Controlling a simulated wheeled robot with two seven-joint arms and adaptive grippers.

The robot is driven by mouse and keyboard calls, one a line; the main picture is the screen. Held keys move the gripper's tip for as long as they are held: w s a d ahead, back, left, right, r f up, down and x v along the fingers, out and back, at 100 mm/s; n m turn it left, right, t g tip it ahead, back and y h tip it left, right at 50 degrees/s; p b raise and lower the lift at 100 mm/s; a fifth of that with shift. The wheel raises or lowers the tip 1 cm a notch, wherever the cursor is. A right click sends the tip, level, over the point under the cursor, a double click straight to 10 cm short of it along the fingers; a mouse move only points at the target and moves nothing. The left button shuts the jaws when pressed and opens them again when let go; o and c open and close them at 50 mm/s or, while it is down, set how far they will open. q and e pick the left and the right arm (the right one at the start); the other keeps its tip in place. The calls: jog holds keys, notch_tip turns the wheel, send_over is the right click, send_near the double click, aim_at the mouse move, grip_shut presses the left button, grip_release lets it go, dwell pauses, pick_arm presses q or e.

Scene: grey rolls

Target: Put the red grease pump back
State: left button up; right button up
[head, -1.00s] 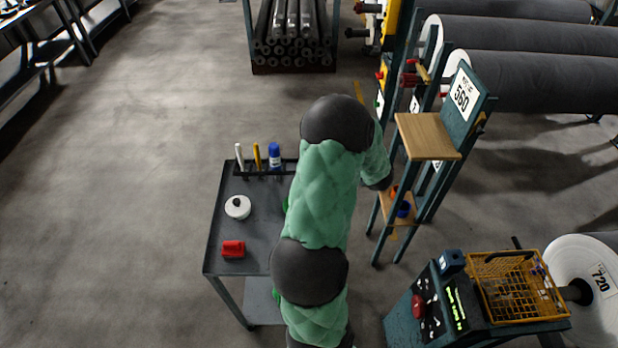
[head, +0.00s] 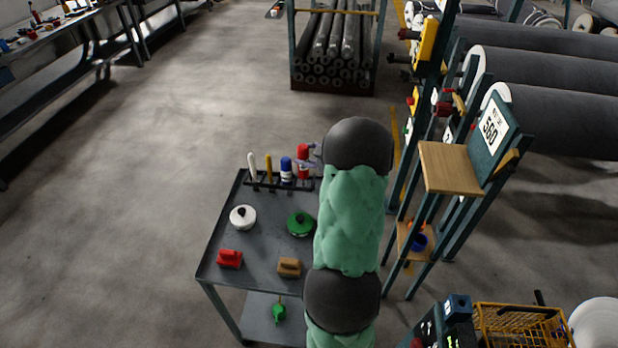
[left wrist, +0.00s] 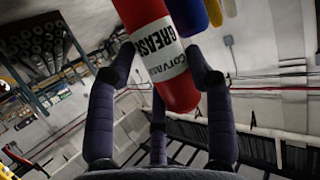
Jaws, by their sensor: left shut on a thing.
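The red grease pump (head: 302,158) stands upright at the right end of the rack (head: 272,184) on the cart's back edge, beside a blue tube (head: 287,168). My left gripper (head: 314,158) is shut on the pump from its right side. In the left wrist view the red pump (left wrist: 167,60), with a white "GREASE" label, lies between my gripper's dark fingers (left wrist: 165,85). Whether the pump's lower end is fully seated in the rack is hard to tell. My left arm hides the cart's right side. My right gripper is not in view.
The cart top (head: 250,262) holds a white round pot (head: 243,217), a green one (head: 300,224), a red block (head: 230,259) and a tan block (head: 289,267). A yellow tube (head: 268,168) and a white tube (head: 252,167) stand in the rack. A wooden-shelved stand (head: 450,168) is at right.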

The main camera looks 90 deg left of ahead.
aim_at(308, 170)
pick_arm(q)
notch_tip(308, 170, down, 6)
jog(key=b, duration=0.2)
jog(key=shift+r+b, duration=0.15)
jog(key=shift+b, duration=0.25)
jog(key=shift+r, duration=0.1)
jog(key=o, duration=1.2)
jog(key=shift+c, duration=0.2)
